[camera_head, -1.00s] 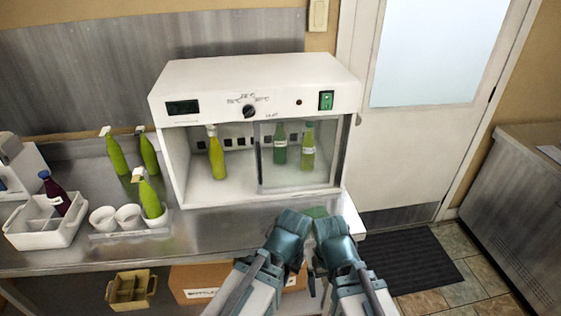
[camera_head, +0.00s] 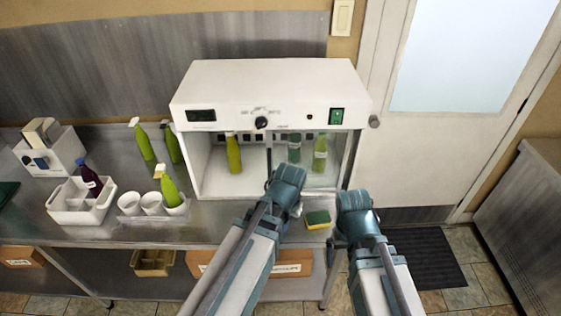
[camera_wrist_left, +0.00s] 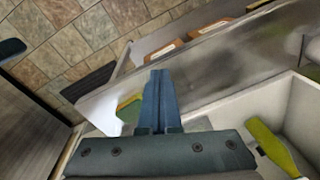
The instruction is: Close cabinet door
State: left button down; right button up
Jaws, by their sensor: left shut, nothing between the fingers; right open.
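The white cabinet (camera_head: 215,100) stands on the steel counter. Its clear glass door panel (camera_head: 308,172) covers the right part of the front, and the left part is uncovered. The panel's dark left edge is near the middle. My left gripper (camera_head: 280,185) is in front of the cabinet by that edge, hiding the panel's lower part; I cannot tell whether it touches. In the left wrist view its fingers (camera_wrist_left: 160,78) are shut and empty. My right gripper (camera_head: 352,215) is open, lower right, off the counter's front corner; its fingers are mostly hidden.
A yellow-green bottle (camera_head: 233,153) stands inside at the left, others behind the glass. A sponge (camera_head: 318,218) lies near the counter's front right corner. White cups (camera_head: 152,203), a divided tray (camera_head: 82,205) and bottles stand to the left. Counter directly left of the cabinet is partly clear.

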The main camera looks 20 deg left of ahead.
notch_tip(320, 180, up, 7)
jog(key=p, duration=0.5)
pick_arm(q)
jog(key=w+d+r+n+t+y, duration=0.1)
jog(key=w+r+n+t+y, duration=0.15)
jog(key=w+r, duration=0.4)
jog(key=w+d+r+n+t+y, duration=0.1)
jog(key=w+d+r+y, duration=0.2)
jog(key=w, duration=0.6)
jog(key=w+a+f+b, duration=0.2)
jog(key=a+f+b, duration=0.4)
jog(key=a+b, duration=0.2)
jog(key=shift+w+a+f, duration=0.3)
jog(key=shift+w+a, duration=0.1)
jog(key=shift+a, duration=0.75)
pick_arm(e)
notch_tip(320, 180, down, 8)
jog(key=shift+f, duration=0.2)
pick_arm(q)
jog(key=shift+a, duration=0.1)
jog(key=s+a, duration=0.3)
jog(key=a, duration=0.9)
jog(key=s+a, duration=0.4)
jog(key=a, duration=0.9)
jog(key=shift+s+a, duration=0.25)
jog(key=shift+a, duration=0.05)
pick_arm(e)
jog(key=shift+d, duration=0.15)
